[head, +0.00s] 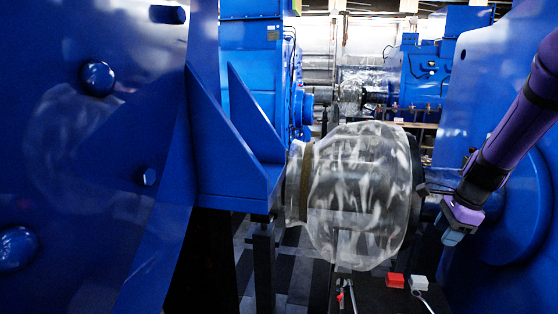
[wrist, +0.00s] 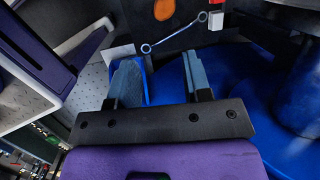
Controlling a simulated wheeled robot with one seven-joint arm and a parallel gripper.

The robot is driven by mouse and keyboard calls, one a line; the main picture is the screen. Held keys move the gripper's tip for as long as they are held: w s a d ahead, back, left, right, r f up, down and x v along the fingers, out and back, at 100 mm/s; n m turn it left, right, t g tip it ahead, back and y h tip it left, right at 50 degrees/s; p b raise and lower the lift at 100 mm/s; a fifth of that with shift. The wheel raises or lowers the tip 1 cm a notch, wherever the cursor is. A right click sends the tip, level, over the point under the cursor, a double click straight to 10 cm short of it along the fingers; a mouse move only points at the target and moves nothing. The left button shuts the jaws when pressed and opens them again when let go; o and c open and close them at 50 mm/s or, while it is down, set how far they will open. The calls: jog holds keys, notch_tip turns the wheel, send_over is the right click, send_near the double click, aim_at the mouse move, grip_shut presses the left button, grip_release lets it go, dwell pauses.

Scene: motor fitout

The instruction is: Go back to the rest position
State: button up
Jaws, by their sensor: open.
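My gripper (wrist: 162,78) is open in the wrist view, with its two blue-grey fingers well apart and nothing held between them. In the head view my gripper (head: 453,237) hangs at the right from my purple arm. It is beside the right end of a large clear-wrapped drum (head: 360,195) and in front of a big blue housing. Its fingers are small and partly hard to make out there.
Below my gripper, a dark bench (head: 375,295) bears a red block (head: 395,280), a white block (head: 418,283) and tools. The wrist view shows a wrench (wrist: 175,34) and an orange oval (wrist: 164,9). Blue machine walls (head: 90,130) stand close at left and right.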

jog(key=s+a+r+n+t, duration=0.1)
jog(key=s+a+r+n, duration=0.35)
jog(key=r, duration=0.25)
jog(key=s+a+r+n, duration=0.4)
jog(key=r+n, duration=0.1)
jog(key=r, duration=0.1)
jog(key=s+a+r+n+t+h, duration=0.1)
jog(key=s+a+r+n, duration=0.1)
jog(key=s+n, duration=0.3)
jog(key=s+a+r+n+t+h, duration=0.1)
jog(key=s+a+r+n, duration=0.2)
jog(key=s+n, duration=0.3)
jog(key=s+r, duration=0.1)
jog(key=s, duration=0.3)
jog(key=shift+s+a+r, duration=0.25)
jog(key=shift+s+r, duration=0.1)
jog(key=shift+r, duration=0.05)
